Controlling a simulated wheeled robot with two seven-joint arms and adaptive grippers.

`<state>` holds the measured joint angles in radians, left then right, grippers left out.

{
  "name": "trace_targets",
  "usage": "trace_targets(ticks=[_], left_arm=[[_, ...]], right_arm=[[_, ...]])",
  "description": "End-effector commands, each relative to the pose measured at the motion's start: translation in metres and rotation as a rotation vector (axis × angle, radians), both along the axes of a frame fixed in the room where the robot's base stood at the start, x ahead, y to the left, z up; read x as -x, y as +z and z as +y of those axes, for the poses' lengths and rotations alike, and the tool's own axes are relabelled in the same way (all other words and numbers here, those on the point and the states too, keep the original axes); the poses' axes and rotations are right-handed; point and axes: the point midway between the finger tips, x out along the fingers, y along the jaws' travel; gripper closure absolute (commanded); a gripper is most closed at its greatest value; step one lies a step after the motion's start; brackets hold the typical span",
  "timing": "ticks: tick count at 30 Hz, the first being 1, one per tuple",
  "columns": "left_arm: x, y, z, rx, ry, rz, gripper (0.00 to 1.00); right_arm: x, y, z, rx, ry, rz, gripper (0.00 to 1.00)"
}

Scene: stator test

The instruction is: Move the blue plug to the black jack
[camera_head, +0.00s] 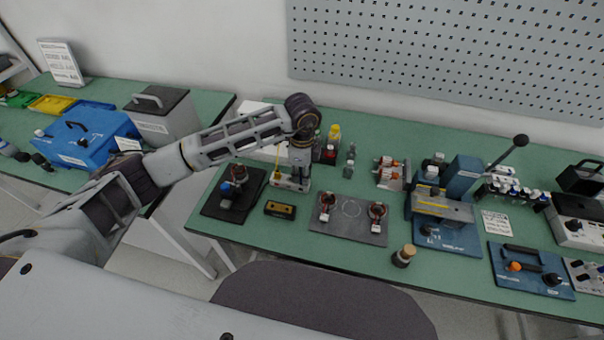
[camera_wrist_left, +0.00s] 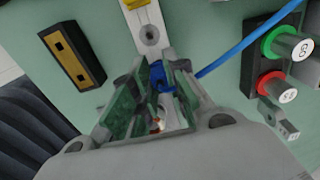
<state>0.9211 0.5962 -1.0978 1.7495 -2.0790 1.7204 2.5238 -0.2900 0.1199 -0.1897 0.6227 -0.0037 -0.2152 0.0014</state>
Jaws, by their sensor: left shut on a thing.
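My left gripper (camera_head: 299,172) reaches down over a small white box (camera_head: 283,182) on the green bench. In the left wrist view its two fingers (camera_wrist_left: 158,95) are closed around the blue plug (camera_wrist_left: 160,77). A blue cable (camera_wrist_left: 240,45) runs from the plug to the upper right. Just beyond the plug is a white strip (camera_wrist_left: 142,12) with a round grey socket (camera_wrist_left: 150,36). I cannot make out which socket is the black jack; the fingers hide part of the box. The right gripper is out of view.
A black-and-yellow block (camera_head: 280,210) lies in front of the box; a dark mat (camera_head: 213,206) with a motor part is to its left. A grey plate (camera_head: 347,231) with coils is to the right. A dark block (camera_wrist_left: 250,75) with green and red knobs is near the gripper.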

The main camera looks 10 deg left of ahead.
Motion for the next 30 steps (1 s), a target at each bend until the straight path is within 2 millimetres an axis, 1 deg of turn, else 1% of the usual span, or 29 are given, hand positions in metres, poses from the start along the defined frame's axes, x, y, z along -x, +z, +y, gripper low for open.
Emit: trace_targets(ticks=[15, 24, 25, 30], left_arm=[[0.0000, -0.0060, -0.0003, 0.000, 0.000, 0.000, 1.00], [-0.0001, -0.0063, -0.0004, 0.000, 0.000, 0.000, 1.00], [-0.0001, -0.0062, -0.0004, 0.000, 0.000, 0.000, 0.81], [-0.0001, -0.0062, -0.0003, 0.000, 0.000, 0.000, 0.59]], right_arm=[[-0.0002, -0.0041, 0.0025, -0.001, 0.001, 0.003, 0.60], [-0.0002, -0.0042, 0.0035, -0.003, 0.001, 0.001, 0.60], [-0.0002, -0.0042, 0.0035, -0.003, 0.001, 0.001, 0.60], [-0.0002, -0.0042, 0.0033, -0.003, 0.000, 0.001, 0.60]])
